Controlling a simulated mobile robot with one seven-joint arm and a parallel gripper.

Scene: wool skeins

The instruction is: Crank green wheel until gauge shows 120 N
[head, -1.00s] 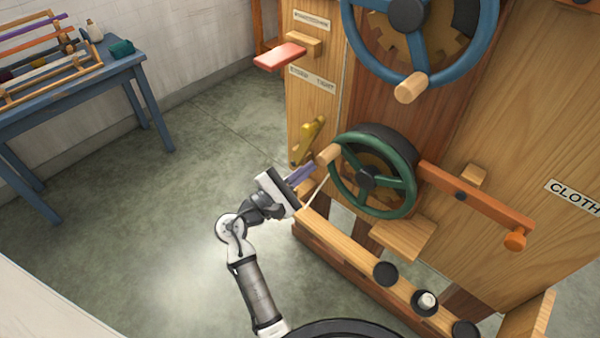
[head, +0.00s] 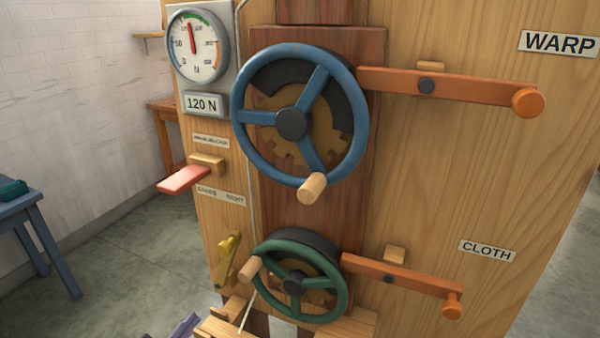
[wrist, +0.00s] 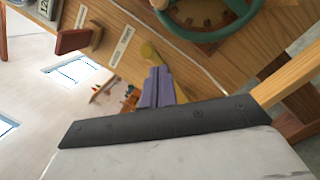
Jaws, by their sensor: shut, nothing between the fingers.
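The green wheel (head: 342,290) is on the lower front of the wooden frame, its wooden knob (head: 250,268) at the left of the rim. The gauge (head: 197,45) at upper left has its needle near the top, and the display (head: 205,104) below it reads 120 N. My gripper (head: 187,324) shows only its purple fingers at the bottom edge, left of and below the knob and apart from it. In the wrist view the fingers (wrist: 158,88) are together and empty, with the green wheel (wrist: 207,34) beyond them at upper right.
A blue wheel (head: 240,120) sits above the green one. A red lever (head: 184,179) sticks out at left, and a brass pawl (head: 228,258) stands just left of the green wheel. Orange arms extend right, at WARP (head: 440,84) and CLOTH (head: 410,279). Floor at left is open.

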